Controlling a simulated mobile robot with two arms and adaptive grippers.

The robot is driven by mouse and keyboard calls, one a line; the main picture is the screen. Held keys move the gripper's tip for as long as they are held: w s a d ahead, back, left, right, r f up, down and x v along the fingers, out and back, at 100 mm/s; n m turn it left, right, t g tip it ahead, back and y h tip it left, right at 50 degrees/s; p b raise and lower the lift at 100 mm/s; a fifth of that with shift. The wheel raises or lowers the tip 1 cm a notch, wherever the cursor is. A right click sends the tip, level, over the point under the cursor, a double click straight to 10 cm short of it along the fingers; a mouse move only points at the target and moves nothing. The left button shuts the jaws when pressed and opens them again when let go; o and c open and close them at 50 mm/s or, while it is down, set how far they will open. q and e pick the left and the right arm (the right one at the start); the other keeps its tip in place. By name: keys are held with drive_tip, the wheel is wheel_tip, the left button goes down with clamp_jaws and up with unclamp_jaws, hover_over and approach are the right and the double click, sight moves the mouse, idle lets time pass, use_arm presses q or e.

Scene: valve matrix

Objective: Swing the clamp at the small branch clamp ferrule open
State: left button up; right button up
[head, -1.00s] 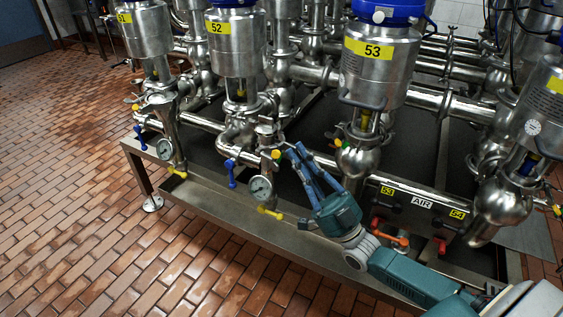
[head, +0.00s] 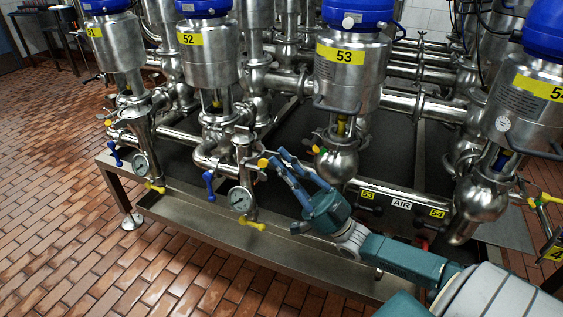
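My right gripper (head: 278,158) reaches in from the lower right. Its blue fingers are spread, with a gap between the tips and nothing visible between them. The tips are close to the right side of a small vertical branch (head: 244,147) above a pressure gauge (head: 240,199). A yellow knob (head: 262,163) sits on that side, beside the fingertips. The clamp at the branch ferrule is too small to make out clearly, so I cannot tell whether it is open or whether a finger touches it. My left gripper is out of view.
Valve bodies labelled 52 (head: 208,52) and 53 (head: 351,65) stand behind and above. A blue handle (head: 209,184) is left of the gauge and a yellow handle (head: 252,223) is below it. A steel frame rail (head: 210,226) runs along the front. Tiled floor (head: 75,235) is clear at left.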

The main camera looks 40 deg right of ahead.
drive_tip(key=shift+o, duration=1)
